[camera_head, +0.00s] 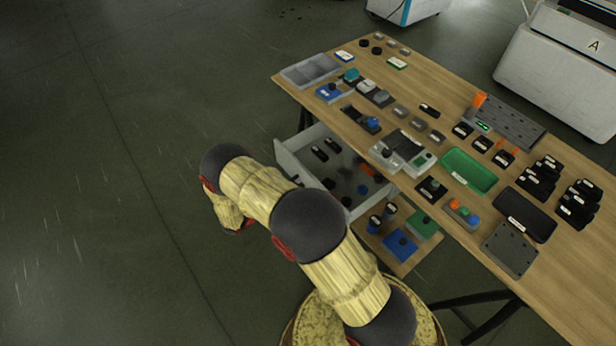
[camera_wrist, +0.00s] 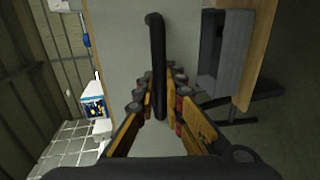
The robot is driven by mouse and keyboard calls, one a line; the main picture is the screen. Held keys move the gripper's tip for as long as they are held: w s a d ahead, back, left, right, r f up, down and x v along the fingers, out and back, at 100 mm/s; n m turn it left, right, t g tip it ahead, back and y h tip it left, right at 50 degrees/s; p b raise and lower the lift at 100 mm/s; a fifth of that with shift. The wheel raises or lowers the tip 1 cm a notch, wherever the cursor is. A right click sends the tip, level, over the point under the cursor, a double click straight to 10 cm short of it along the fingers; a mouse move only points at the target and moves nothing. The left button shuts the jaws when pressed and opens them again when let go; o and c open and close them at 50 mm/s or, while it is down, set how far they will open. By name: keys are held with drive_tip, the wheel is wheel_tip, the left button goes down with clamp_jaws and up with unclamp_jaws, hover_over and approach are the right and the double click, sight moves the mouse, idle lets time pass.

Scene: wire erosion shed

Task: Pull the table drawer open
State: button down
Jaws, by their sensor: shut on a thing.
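The table drawer (camera_head: 293,158) is a pale grey box that stands out from under the left long side of the wooden table (camera_head: 437,91). Its inside shows, with several small dark, blue and orange items in it. In the wrist view, the pale drawer front (camera_wrist: 118,55) carries a long black bar handle (camera_wrist: 157,55). My gripper (camera_wrist: 163,103) has its fingers on both sides of the handle and is shut on it. In the head view, my arm hides the handle, the gripper and part of the drawer front.
The tabletop holds many small boxes, a green tray (camera_head: 469,171) and a grey organiser (camera_head: 310,70). A low wooden shelf (camera_head: 400,265) with small boxes sits beside the drawer. White machines (camera_head: 556,70) stand at the right. The floor (camera_head: 120,170) at left is clear.

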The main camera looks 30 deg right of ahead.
drive_tip(key=shift+f+b+v, duration=0.15)
drive_tip(key=shift+f+v, duration=0.1)
drive_tip(key=shift+v, duration=0.9)
drive_tip(key=shift+f+b+v, duration=0.15)
drive_tip(key=shift+f+v, duration=0.05)
drive_tip(key=shift+v, duration=0.9)
drive_tip(key=shift+a, duration=0.1)
drive_tip(key=c, duration=1.9)
unclamp_jaws()
drive_tip(key=v, duration=1.2)
drive_tip(key=shift+s, duration=0.1)
